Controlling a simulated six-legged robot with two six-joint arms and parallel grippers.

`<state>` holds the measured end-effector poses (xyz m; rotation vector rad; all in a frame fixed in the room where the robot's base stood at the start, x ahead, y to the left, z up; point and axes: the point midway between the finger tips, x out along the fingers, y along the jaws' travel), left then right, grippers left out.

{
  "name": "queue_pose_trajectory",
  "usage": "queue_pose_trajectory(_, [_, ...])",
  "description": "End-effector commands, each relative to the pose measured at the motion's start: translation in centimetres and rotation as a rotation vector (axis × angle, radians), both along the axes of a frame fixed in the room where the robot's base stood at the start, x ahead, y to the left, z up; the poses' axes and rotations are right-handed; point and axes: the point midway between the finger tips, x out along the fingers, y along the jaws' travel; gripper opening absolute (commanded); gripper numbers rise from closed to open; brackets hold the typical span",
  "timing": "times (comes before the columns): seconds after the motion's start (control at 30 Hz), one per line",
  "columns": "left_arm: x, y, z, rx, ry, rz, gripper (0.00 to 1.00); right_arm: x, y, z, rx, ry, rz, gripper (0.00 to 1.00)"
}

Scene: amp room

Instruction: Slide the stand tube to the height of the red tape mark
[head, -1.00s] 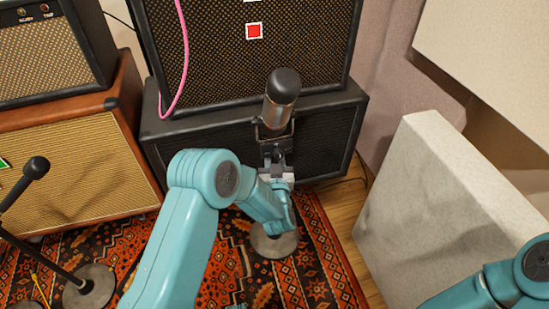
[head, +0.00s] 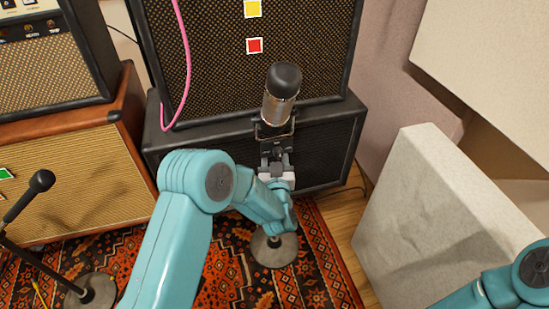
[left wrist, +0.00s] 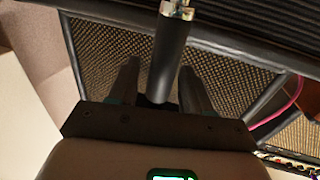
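A microphone (head: 282,95) with a dark top and metallic body stands upright on the stand in front of the black speaker cabinet. The stand's round grey base (head: 274,246) rests on the rug. The red tape mark (head: 254,46) is on the cabinet grille behind, appearing higher in the picture than the microphone. My left gripper (head: 276,168) is at the stand just below the microphone. In the left wrist view its two fingers (left wrist: 160,80) straddle the dark stand tube (left wrist: 171,50), with a gap visible beside the left finger. My right gripper is out of view.
A yellow mark (head: 253,8) sits above the red one and a green mark (head: 5,174) is on the left amp. Another microphone (head: 40,181) on a stand is at left. A pale panel (head: 430,215) stands at right. A pink cable (head: 185,60) hangs down the cabinet.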

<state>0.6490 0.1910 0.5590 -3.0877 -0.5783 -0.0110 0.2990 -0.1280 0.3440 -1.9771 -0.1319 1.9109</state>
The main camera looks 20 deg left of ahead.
Motion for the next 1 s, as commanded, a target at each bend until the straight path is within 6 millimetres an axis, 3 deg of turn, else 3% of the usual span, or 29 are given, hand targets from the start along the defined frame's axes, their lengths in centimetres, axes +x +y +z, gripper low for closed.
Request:
queue_pose_trajectory(0.23, [-0.3, -0.2, -0.2, -0.001, 0.005, -0.002, 0.49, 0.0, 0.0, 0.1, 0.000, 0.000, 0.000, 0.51])
queue_pose_trajectory(0.37, [-1.8, -0.8, -0.1, -0.001, 0.008, -0.003, 0.49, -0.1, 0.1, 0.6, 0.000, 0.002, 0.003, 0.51])
queue_pose_trajectory(0.8, [-12.1, -4.8, -0.1, 0.001, 0.007, -0.005, 0.49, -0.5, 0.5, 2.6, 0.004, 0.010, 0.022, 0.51])
queue_pose_trajectory(1.0, [-14.7, -5.8, -0.1, 0.000, 0.004, -0.002, 0.49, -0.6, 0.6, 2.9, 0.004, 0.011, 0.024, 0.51])
